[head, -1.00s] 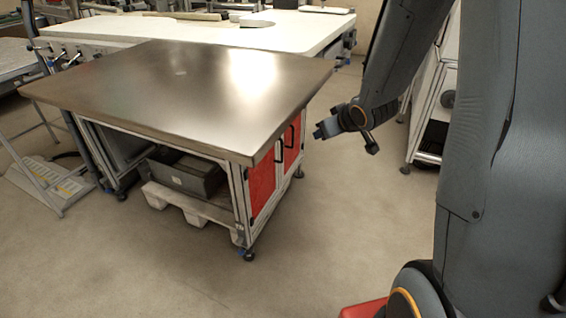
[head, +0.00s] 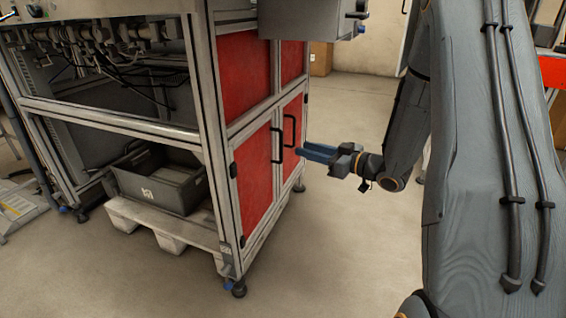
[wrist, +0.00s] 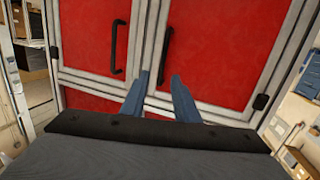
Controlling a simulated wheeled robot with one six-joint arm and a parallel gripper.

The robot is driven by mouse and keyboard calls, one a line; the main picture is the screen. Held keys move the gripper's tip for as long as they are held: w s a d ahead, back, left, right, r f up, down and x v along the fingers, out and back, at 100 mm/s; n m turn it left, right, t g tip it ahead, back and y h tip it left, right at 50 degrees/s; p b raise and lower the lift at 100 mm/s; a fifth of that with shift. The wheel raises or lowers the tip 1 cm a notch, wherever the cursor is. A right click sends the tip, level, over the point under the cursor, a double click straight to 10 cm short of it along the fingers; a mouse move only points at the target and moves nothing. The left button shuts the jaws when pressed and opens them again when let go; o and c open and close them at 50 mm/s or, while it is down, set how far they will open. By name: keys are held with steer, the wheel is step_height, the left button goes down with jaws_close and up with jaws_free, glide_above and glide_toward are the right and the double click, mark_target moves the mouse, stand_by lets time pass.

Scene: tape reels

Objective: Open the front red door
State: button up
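Two red lower doors, a nearer one (head: 254,178) and a farther one (head: 291,158), are shut side by side on the framed cabinet. The nearer door's black bar handle (head: 277,146) and the farther door's handle (head: 290,130) stand near the middle seam. My gripper (head: 301,152) is just in front of the doors, its blue fingers pointing at them. In the wrist view, my gripper (wrist: 160,84) has its fingers spread with a gap and nothing between them. One handle (wrist: 163,57) lies ahead of the gap; the other handle (wrist: 117,46) is left of it. Contact is not visible.
Red upper panels (head: 242,72) sit above the doors. A grey box (head: 160,180) rests on a pale pallet (head: 165,222) inside the cabinet's open side. A grey unit (head: 305,18) juts out above. Floor in front of the doors is clear.

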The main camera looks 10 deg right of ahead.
steer(key=w+a+f+y+b, duration=0.1)
steer(key=w+a+f+b, duration=0.1)
steer(key=w+a+b, duration=0.3)
steer(key=shift+w+a+f+n+b, duration=0.2)
steer(key=shift+w+n+b, duration=0.15)
steer(key=shift+w, duration=0.25)
steer(key=shift+d, duration=0.1)
steer(key=shift+y, duration=0.3)
jaws_close()
